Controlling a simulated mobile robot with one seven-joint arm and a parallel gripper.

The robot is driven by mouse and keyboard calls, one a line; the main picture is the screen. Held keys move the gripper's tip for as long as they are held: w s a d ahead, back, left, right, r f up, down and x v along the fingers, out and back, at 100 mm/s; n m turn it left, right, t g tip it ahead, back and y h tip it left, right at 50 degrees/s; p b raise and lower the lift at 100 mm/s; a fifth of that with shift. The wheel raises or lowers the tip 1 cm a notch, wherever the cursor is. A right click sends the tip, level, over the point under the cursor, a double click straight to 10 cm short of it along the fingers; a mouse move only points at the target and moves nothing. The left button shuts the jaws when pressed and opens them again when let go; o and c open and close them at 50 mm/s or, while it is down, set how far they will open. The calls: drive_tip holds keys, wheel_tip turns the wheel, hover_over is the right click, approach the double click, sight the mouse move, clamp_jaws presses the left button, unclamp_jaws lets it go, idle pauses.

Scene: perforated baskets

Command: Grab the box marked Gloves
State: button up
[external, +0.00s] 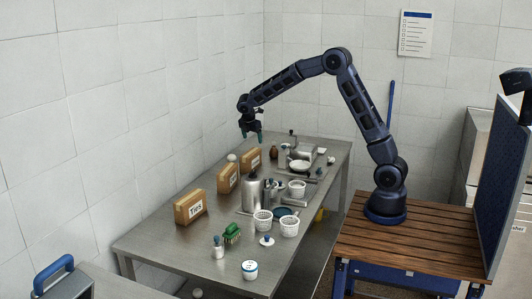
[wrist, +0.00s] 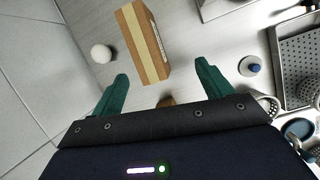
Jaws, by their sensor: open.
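Three brown boxes stand in a row along the wall side of the table. The nearest box (external: 190,207) has a white label reading "Ties". The middle box (external: 228,178) and the far box (external: 251,160) carry labels too small to read, so I cannot tell which is marked Gloves. My gripper (external: 251,137) is open, pointing down, above the far end of the row. In the wrist view a brown box with a pale tape strip (wrist: 132,32) lies ahead, between the lines of the green fingertips (wrist: 162,74) and apart from them. Its label faces right and is unreadable.
A white ball (wrist: 101,53) sits left of the box in the wrist view. The tiled wall is close.

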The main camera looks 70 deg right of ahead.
drive_tip(key=n, duration=0.2)
approach(250, 153)
wheel_tip(250, 153, down, 3)
drive_tip(key=shift+w+d+r, duration=0.1)
drive_tip(key=x, duration=0.5)
drive_tip(key=shift+d, duration=0.15)
drive_tip(key=shift+d+x, duration=0.2)
drive_tip(key=shift+x, duration=1.15)
drive_tip(key=shift+d+x, duration=0.2)
drive_tip(key=shift+x, duration=1.15)
drive_tip(key=shift+r, duration=0.15)
drive_tip(key=shift+c, duration=0.5)
drive_tip(key=c, duration=1.1)
